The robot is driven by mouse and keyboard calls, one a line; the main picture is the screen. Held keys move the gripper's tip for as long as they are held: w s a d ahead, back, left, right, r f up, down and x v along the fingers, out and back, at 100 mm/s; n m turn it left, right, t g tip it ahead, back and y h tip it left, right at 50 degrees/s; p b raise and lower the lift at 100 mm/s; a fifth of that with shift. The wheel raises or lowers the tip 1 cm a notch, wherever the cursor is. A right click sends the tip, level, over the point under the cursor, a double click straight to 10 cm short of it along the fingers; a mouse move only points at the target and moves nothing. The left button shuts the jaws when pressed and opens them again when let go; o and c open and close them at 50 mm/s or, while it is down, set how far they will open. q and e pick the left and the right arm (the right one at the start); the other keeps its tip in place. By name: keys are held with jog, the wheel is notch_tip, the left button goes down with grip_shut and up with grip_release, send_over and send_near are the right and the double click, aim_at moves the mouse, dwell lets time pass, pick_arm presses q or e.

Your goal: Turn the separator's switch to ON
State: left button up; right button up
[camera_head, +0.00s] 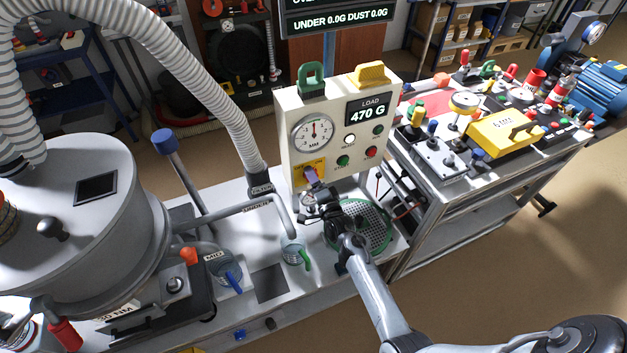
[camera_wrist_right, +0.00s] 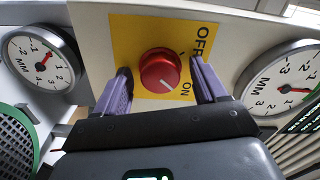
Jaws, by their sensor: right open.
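The switch is a round red knob (camera_wrist_right: 160,70) with a white mark on its face. It sits on a yellow plate (camera_wrist_right: 128,40) lettered OFF and ON, low on the front of a cream control box (camera_head: 291,112). In the head view the yellow plate (camera_head: 299,172) is partly covered by my gripper. My right gripper (camera_head: 314,176) is open at the plate. In the right wrist view its purple fingers stand on either side of the knob, with a visible gap on each side. My left gripper is not in view.
A round dial (camera_head: 313,133) and a LOAD display (camera_head: 368,107) reading 470 G are on the box. A green-rimmed sieve (camera_head: 386,240) lies below my right wrist. A small clear cup (camera_head: 292,250) stands left of it. A large grey drum (camera_head: 75,235) fills the left.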

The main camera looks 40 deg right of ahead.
jog(key=p+v, duration=0.7)
jog(key=v, duration=0.4)
dwell(0.5)
